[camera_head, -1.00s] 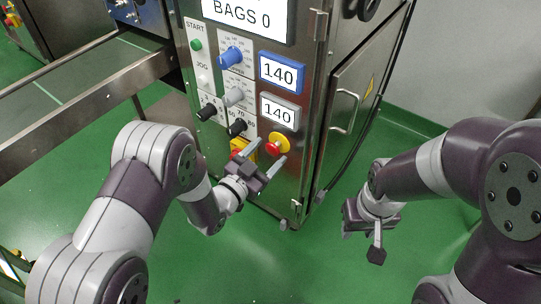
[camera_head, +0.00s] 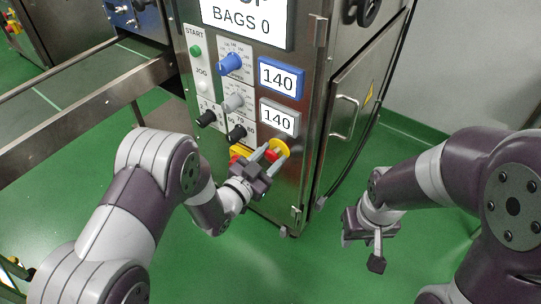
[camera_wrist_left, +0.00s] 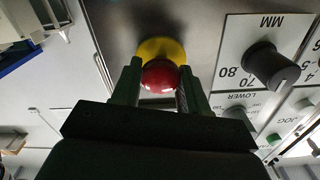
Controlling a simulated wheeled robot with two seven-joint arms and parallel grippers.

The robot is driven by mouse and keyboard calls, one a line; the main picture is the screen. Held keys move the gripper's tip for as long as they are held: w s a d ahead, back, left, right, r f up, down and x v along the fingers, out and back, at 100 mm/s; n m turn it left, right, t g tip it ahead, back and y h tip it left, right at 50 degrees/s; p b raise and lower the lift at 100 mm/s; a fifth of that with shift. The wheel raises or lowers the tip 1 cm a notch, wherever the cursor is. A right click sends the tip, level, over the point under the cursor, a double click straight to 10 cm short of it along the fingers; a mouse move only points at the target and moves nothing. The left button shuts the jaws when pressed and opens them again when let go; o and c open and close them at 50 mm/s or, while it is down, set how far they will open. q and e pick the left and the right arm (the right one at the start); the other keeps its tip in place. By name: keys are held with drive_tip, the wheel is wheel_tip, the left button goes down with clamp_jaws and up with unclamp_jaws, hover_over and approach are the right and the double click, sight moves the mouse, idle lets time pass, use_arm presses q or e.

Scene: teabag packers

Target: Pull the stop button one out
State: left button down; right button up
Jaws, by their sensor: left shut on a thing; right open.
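The stop button is a red mushroom knob on a yellow round base (camera_head: 281,146), at the lower right of the machine's control panel. In the left wrist view the red knob (camera_wrist_left: 160,76) sits between the two fingers, with the yellow base behind it. My left gripper (camera_head: 268,153) is shut on this red knob. Its fingers hide much of the knob in the head view. A second red and yellow control (camera_head: 238,151) shows just left of it, partly covered by my gripper. My right gripper (camera_head: 368,243) is open and empty, away from the machine at the right.
Above are a blue-framed 140 display (camera_head: 280,77), a grey-framed 140 display (camera_head: 278,117) and black knobs (camera_head: 236,132). A black knob (camera_wrist_left: 271,66) lies close right in the wrist view. A door handle (camera_head: 344,117) juts from the machine's side. Green floor (camera_head: 330,270) is open in front.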

use_arm(q)
drive_tip(key=shift+s+a+r, duration=0.2)
drive_tip(key=shift+s, duration=0.1)
drive_tip(key=shift+f, duration=0.1)
drive_tip(key=c, duration=0.6)
unclamp_jaws()
drive_tip(key=shift+s, duration=0.1)
drive_tip(key=p+v, duration=0.4)
drive_tip(key=v, duration=0.8)
drive_tip(key=shift+s+a, duration=0.15)
drive_tip(key=shift+s, duration=0.05)
